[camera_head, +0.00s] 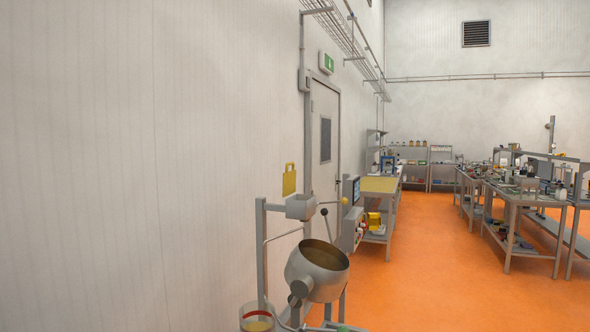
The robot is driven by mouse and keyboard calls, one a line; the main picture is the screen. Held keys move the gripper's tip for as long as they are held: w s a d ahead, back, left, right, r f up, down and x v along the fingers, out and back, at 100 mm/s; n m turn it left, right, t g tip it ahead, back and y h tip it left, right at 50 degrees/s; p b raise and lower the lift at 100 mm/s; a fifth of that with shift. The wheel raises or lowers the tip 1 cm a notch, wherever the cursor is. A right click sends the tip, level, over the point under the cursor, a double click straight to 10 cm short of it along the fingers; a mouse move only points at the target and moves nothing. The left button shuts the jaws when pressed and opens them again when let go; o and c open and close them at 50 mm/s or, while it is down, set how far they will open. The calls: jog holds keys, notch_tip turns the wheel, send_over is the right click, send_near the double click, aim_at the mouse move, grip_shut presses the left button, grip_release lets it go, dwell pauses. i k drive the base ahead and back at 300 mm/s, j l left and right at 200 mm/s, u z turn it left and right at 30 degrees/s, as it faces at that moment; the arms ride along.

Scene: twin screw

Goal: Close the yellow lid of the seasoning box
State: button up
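The yellow lid (289,180) stands upright, with a small handle-like tab at its top. It rises at the back left of a small grey box (300,206), which appears to be the seasoning box, mounted on a grey metal frame. The lid does not cover the box. The inside of the box cannot be made out from here. My gripper is not in view.
A round metal pot (317,270) is tilted below the box, with a bucket (257,317) at lower left. Rods with black and yellow knobs stand to its right. A pale wall (130,180) is close on the left. Orange floor (450,280) is open to the right, before workbenches.

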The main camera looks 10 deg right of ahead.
aim_at(289, 177)
jog(key=i+l+u, duration=0.15)
jog(key=l, duration=0.4)
jog(key=l+u, duration=0.2)
jog(key=l, duration=0.4)
jog(key=i+l+u, duration=0.25)
jog(key=i+l, duration=0.3)
jog(key=i+l+u, duration=0.3)
jog(key=i+l, duration=0.15)
jog(key=l, duration=0.2)
jog(key=i+l+u, duration=0.1)
jog(key=l, duration=0.25)
jog(key=i+l+u, duration=0.15)
jog(key=i+l, duration=0.15)
jog(key=i+l+u, duration=0.1)
jog(key=l, duration=0.4)
jog(key=i+l+u, duration=0.15)
jog(key=l, duration=0.25)
jog(key=i, duration=0.1)
